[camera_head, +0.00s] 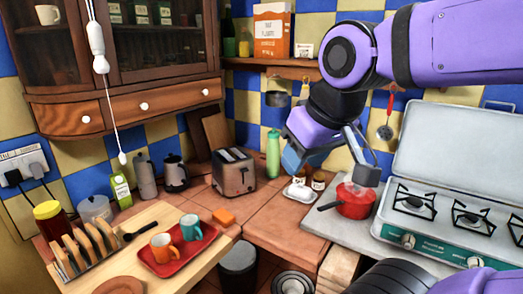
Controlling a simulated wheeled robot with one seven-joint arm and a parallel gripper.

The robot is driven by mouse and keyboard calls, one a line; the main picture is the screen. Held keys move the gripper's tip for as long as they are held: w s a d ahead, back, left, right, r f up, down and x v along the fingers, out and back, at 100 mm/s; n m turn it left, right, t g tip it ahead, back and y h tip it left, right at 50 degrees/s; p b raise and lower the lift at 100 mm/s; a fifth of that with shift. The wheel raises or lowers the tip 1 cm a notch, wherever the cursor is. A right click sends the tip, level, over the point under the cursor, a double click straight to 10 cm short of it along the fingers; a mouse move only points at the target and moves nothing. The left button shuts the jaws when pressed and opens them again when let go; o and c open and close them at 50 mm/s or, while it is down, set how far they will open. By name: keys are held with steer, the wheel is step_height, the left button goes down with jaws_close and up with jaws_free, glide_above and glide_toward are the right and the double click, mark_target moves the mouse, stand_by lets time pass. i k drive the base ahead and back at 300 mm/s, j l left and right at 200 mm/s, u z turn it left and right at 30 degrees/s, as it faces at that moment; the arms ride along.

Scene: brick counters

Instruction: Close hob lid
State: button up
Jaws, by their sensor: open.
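The hob (440,247) is a white and green unit with several burners and knobs, on the right counter. Its pale grey lid (455,150) stands open, tilted back behind the burners, and its right part runs out of the picture. My gripper (330,168) is left of the hob, above the counter near the red pot. It is open and appears empty, apart from the lid. Its fingertips partly overlap the pot in the picture.
A red pot (355,202) with a handle stands left of the hob. A white dish (299,193), green bottle (273,155) and toaster (234,172) are further left. A red-handled skimmer (386,130) hangs behind. A wooden table with a red tray (178,262) is at left.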

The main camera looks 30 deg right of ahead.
mark_target(472, 150)
steer(key=z, duration=1.45)
